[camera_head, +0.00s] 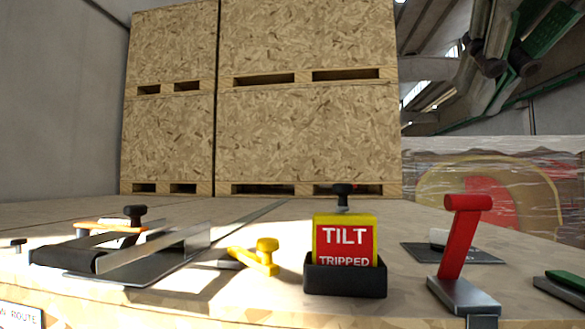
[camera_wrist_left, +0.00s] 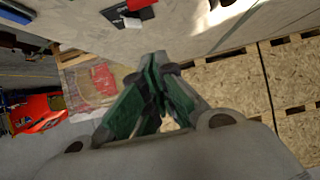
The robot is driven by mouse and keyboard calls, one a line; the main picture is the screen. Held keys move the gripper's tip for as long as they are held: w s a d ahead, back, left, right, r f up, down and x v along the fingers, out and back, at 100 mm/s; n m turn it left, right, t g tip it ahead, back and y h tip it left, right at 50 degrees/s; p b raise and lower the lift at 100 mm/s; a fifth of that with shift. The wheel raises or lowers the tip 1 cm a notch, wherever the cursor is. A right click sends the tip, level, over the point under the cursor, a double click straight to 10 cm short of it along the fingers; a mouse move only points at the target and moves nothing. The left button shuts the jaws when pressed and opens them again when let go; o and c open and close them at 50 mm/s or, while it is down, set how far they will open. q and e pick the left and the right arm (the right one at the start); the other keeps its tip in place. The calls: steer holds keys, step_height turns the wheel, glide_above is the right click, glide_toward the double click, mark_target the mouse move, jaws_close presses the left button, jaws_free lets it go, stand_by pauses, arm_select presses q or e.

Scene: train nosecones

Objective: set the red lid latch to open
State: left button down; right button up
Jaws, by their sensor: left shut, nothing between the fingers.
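The red latch lever (camera_head: 462,240) stands nearly upright on a grey metal base (camera_head: 465,296) at the right front of the table in the head view. Its top has a short red crossbar. My left gripper (camera_head: 500,60) shows at the upper right of the head view, high above the table and well apart from the lever. Its green and dark fingers (camera_wrist_left: 156,58) are shut and empty in the left wrist view. A red and black patch (camera_wrist_left: 130,12) shows at the top of that view; I cannot tell whether it includes the lever. My right gripper is not in view.
A yellow box marked TILT TRIPPED (camera_head: 345,240) in a black holder stands left of the lever. A yellow handle (camera_head: 265,250) and a metal slide with black knob (camera_head: 135,215) are farther left. A dark plate with white piece (camera_head: 452,250) lies behind the lever. Wooden crates (camera_head: 300,140) stand behind.

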arm_select(q)
steer(key=shift+s, duration=0.55)
steer(key=p, duration=0.1)
glide_above(462, 195)
steer(key=w+d, duration=0.2)
steer(key=w, duration=0.2)
step_height(462, 195, down, 5)
steer(key=shift+s+a+f, duration=0.25)
steer(key=shift+s+f, duration=0.2)
steer(key=shift+s, duration=0.15)
steer(key=shift+s+a+f, duration=0.2)
steer(key=shift+s+f, duration=0.25)
steer(key=shift+s, duration=0.15)
steer(key=shift+s+a+f, duration=0.1)
steer(key=shift+s+f, duration=0.25)
steer(key=shift+f, duration=0.1)
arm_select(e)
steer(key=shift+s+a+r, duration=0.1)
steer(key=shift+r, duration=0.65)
arm_select(q)
steer(key=shift+a, duration=0.1)
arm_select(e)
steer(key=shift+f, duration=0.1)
